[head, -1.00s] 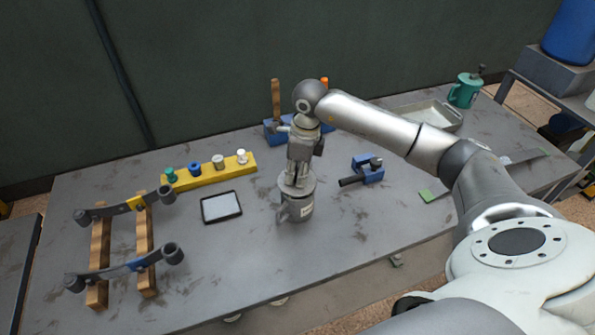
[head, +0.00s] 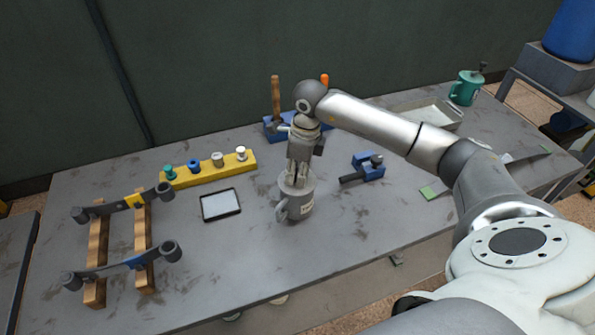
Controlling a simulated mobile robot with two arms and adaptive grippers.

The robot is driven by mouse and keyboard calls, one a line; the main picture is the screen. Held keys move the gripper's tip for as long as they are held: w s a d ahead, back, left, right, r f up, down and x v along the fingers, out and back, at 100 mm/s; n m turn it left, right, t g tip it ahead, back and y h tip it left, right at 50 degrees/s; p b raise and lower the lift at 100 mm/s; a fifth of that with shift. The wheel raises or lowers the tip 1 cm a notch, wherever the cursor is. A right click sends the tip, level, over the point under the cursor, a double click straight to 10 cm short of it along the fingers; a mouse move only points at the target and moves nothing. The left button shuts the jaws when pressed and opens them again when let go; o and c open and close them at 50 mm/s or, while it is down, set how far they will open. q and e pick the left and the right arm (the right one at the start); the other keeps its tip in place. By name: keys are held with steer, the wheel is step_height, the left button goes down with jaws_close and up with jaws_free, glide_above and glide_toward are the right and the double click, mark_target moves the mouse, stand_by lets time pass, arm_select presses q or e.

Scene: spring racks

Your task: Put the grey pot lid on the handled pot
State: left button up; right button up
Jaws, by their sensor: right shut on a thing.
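The grey handled pot (head: 297,207) stands upright on the workbench, its handle to the left and a pale label on its front. My right gripper (head: 295,182) points down over the pot's mouth and is shut on the grey pot lid (head: 292,187). The lid is at the pot's top rim; the fingers hide part of it, and I cannot tell whether it is fully seated. My left gripper is not in view.
A black-framed tablet (head: 220,204) lies left of the pot. A yellow rack (head: 210,170) with several coloured knobs is behind it. Spring parts on wooden bars (head: 97,250) are at the left. A blue clamp (head: 368,167) is at the right. Bench front is clear.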

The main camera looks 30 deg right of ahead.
steer(key=shift+f+b, duration=0.3)
steer(key=shift+b, duration=0.1)
stand_by(0.3)
steer(key=o, duration=1.1)
steer(key=o, duration=0.8)
steer(key=shift+r, duration=0.1)
steer(key=shift+r+p, duration=2.4)
steer(key=shift+r, duration=1.55)
